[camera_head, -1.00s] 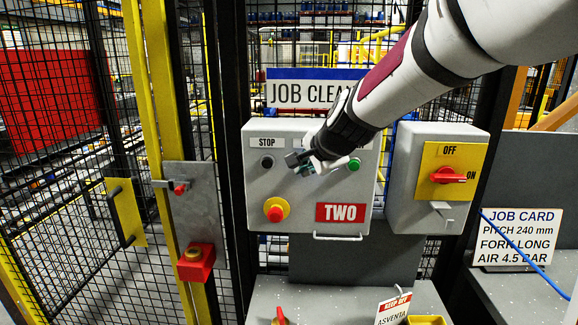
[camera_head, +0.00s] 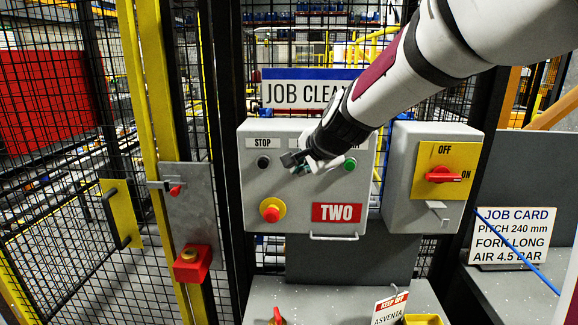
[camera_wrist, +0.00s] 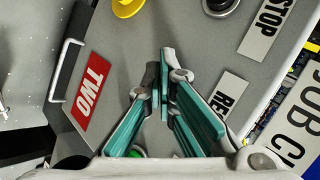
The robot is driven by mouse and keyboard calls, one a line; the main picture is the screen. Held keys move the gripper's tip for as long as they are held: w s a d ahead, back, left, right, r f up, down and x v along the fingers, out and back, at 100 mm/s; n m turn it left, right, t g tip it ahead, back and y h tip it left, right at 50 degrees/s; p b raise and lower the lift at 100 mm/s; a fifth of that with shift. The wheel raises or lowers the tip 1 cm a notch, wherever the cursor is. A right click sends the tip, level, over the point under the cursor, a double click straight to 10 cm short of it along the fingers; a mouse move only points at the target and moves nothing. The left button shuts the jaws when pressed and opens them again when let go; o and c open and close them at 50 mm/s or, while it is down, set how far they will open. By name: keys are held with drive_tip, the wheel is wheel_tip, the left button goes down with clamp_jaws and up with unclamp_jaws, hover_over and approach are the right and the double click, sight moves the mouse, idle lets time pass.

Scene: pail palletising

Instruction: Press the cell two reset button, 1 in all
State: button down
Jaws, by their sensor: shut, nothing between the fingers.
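The grey control box marked TWO (camera_head: 337,212) hangs on the fence, its face towards me. It carries a black button (camera_head: 263,162) under the STOP label, a green button (camera_head: 349,165) at the right and a red knob on a yellow collar (camera_head: 271,210). My gripper (camera_head: 291,160) is shut and empty, its tips in front of the middle of the upper row. The middle button is hidden behind the fingers. In the wrist view, the partly covered label starting RE (camera_wrist: 229,98) lies beside my fingertips (camera_wrist: 165,62). Contact with the box cannot be told.
A second box with a red OFF/ON switch (camera_head: 443,175) stands close at the right. At the left are a gate latch plate (camera_head: 190,215) and a red box with a yellow button (camera_head: 192,262).

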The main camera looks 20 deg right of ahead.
drive_tip(key=shift+s+a, duration=0.25)
drive_tip(key=shift+s, duration=0.45)
drive_tip(key=s, duration=0.1)
drive_tip(key=s+a+p, duration=0.1)
drive_tip(key=s, duration=0.2)
drive_tip(key=shift+s+a+p, duration=0.25)
drive_tip(key=shift+s+p, duration=0.1)
drive_tip(key=shift+s, duration=0.05)
idle(0.4)
drive_tip(key=s+d+n+g, duration=0.1)
drive_tip(key=s+n+g, duration=0.3)
drive_tip(key=s+n, duration=1)
drive_tip(key=s, duration=1.4)
drive_tip(key=shift+s+d+r+n+h, duration=0.2)
drive_tip(key=shift+s+n+h, duration=0.1)
drive_tip(key=shift+h, duration=0.1)
